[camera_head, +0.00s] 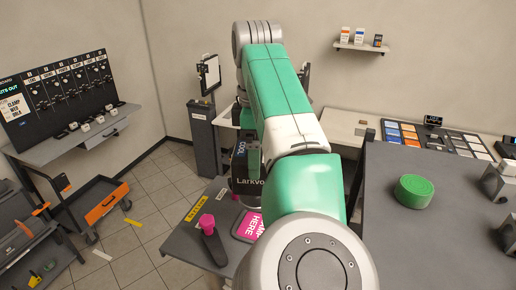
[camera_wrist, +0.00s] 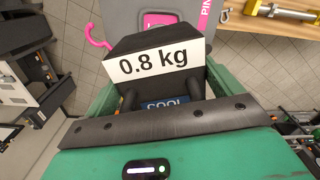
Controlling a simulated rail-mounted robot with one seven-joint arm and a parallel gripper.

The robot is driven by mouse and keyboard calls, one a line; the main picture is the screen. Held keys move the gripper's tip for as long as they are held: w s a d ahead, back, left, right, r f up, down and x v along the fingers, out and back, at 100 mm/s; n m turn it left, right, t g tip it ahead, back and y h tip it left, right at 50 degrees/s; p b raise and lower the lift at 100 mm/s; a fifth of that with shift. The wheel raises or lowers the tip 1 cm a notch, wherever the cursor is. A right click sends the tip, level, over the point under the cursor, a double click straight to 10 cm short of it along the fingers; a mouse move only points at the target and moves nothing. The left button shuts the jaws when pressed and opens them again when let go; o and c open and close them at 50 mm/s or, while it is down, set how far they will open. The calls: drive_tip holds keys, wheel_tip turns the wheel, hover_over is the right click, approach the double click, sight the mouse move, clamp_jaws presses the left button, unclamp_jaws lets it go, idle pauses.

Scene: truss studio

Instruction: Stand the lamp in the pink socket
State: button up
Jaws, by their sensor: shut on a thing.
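My gripper (camera_wrist: 158,100) is shut on a black boxy body with a white "0.8 kg" label, which looks like the lamp (camera_wrist: 155,62). A blue "COOL" label shows partly below it. Pink also shows beyond the lamp in the wrist view (camera_wrist: 158,20). I cannot tell whether the lamp touches the table; its lower end is hidden.
A dark thing with a pink top (camera_head: 209,234) is left of the pink patch. A yellow label (camera_head: 197,208) lies near the table's left edge. A pink hook (camera_wrist: 98,32) shows left of the lamp. A green round block (camera_head: 414,191) sits on the right grey table.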

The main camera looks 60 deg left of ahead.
wheel_tip(320, 180, down, 8)
drive_tip(key=shift+r, duration=0.15)
drive_tip(key=shift+f, duration=0.75)
drive_tip(key=shift+w, duration=0.15)
idle(0.3)
drive_tip(key=shift+f, duration=0.15)
idle(0.5)
drive_tip(key=o, duration=1.8)
drive_tip(key=shift+c, duration=0.2)
wheel_tip(320, 180, up, 8)
drive_tip(key=shift+f+b, duration=0.1)
drive_tip(key=shift+b, duration=0.55)
